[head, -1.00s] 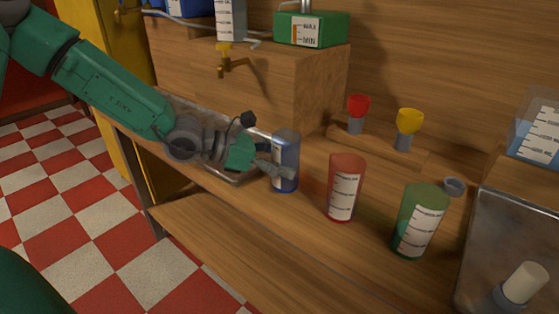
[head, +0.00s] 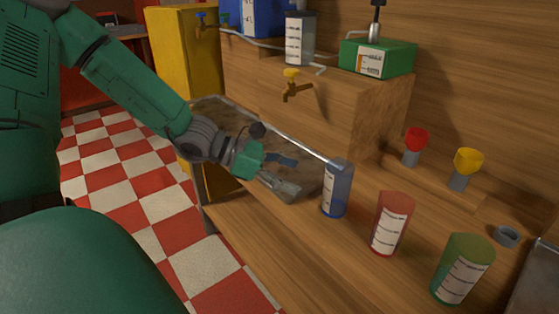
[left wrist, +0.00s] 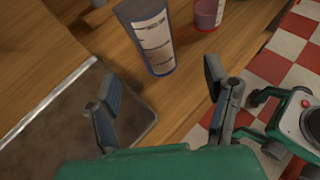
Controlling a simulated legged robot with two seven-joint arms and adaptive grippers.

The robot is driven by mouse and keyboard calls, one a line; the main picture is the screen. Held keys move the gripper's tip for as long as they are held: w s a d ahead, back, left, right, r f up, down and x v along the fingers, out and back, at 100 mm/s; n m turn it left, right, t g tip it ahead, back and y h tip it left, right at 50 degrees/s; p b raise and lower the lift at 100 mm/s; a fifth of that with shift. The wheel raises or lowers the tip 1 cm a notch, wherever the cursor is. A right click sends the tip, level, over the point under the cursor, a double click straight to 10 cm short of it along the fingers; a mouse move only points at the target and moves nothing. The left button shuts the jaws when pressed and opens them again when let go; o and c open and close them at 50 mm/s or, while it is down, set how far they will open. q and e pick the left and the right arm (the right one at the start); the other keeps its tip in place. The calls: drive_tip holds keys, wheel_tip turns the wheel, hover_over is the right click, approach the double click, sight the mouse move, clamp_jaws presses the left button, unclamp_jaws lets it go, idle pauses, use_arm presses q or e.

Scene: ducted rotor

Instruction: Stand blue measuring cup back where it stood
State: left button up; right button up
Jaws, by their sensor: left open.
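The blue measuring cup (head: 337,190) stands upright on the wooden bench, beside the right end of the metal tray. It also shows in the left wrist view (left wrist: 150,35), ahead of the fingers. My left gripper (head: 287,174) is open and empty, to the left of the cup and apart from it. In the left wrist view my left gripper (left wrist: 165,95) has its two fingers spread with nothing between them. My right gripper is not in view.
A red cup (head: 391,224) and a green cup (head: 462,268) stand to the right of the blue one. The metal tray (head: 222,106) lies under the brass tap (head: 296,86). Red (head: 415,140) and yellow (head: 467,163) funnel-topped pieces stand behind.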

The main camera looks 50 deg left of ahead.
use_arm(q)
drive_tip(key=s+a+f+m+g+y, duration=0.1)
drive_tip(key=s+f+m+g+y, duration=0.4)
drive_tip(key=s+f+m, duration=0.4)
drive_tip(key=s+f+m+g+y, duration=0.55)
drive_tip(key=f+m, duration=0.25)
drive_tip(key=f, duration=0.4)
drive_tip(key=s+d+f+m+t+h, duration=0.1)
drive_tip(key=s+d+f+m, duration=0.5)
drive_tip(key=d+m, duration=0.4)
drive_tip(key=shift+s+d+f+m+h, duration=0.35)
drive_tip(key=shift+s+d+f+m, duration=0.05)
drive_tip(key=shift+s, duration=0.2)
drive_tip(key=shift+d+t, duration=0.1)
drive_tip(key=shift+t, duration=0.15)
drive_tip(key=shift+d+r, duration=0.15)
drive_tip(key=shift+d, duration=0.15)
drive_tip(key=shift+a, duration=0.2)
